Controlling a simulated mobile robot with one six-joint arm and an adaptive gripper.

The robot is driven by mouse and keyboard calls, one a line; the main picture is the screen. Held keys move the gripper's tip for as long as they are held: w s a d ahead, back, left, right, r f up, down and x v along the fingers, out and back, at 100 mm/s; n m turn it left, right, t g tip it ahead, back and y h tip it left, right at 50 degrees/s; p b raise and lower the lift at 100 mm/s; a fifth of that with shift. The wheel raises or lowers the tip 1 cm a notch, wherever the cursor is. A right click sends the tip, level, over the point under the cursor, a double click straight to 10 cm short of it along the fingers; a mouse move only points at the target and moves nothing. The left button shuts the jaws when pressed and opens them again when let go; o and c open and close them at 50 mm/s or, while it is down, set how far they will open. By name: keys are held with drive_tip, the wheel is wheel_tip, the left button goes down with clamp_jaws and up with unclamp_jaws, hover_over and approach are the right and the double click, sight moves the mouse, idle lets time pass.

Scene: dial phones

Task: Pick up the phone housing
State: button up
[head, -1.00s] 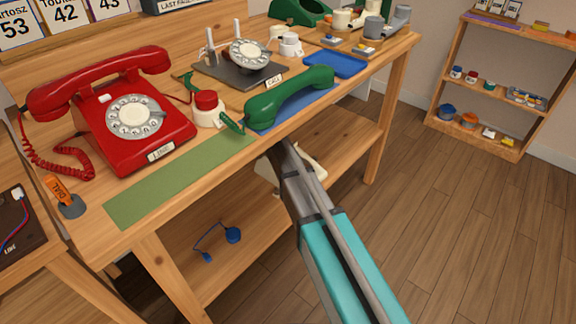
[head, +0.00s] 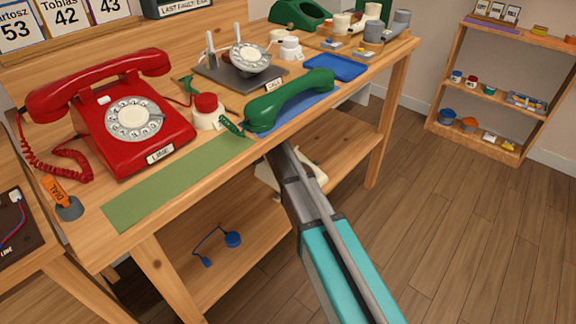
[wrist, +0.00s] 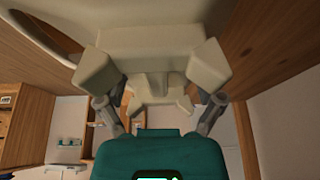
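A cream phone housing (head: 312,165) shows partly under the front edge of the workbench, by the lower shelf. The bench and my arm hide much of it. My arm reaches in under the bench top to it, and the gripper end is hidden in the head view. In the wrist view, pale cream surfaces of the housing (wrist: 150,42) fill the top middle. My gripper (wrist: 152,78) has its fingers apart, one on each side of a cream block. Whether they press on it I cannot tell. A green housing (head: 298,12) stands at the back of the bench.
The bench top (head: 225,115) lies just above my arm. A red phone (head: 130,110), a green handset (head: 290,100) and a blue tray (head: 336,67) are on it. A bench leg (head: 385,130) stands right of the housing. The floor at right is clear.

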drive_tip(key=shift+s+d, duration=0.1)
drive_tip(key=c, duration=0.6)
drive_tip(key=shift+r, duration=0.15)
wheel_tip(320, 180, up, 3)
drive_tip(key=p, duration=0.3)
drive_tip(key=shift+c, duration=0.7)
drive_tip(key=s+a, duration=0.4)
drive_tip(key=s, duration=1.3)
drive_tip(key=shift+s, duration=0.2)
drive_tip(key=shift+s+r+p, duration=0.1)
drive_tip(key=shift+p, duration=0.25)
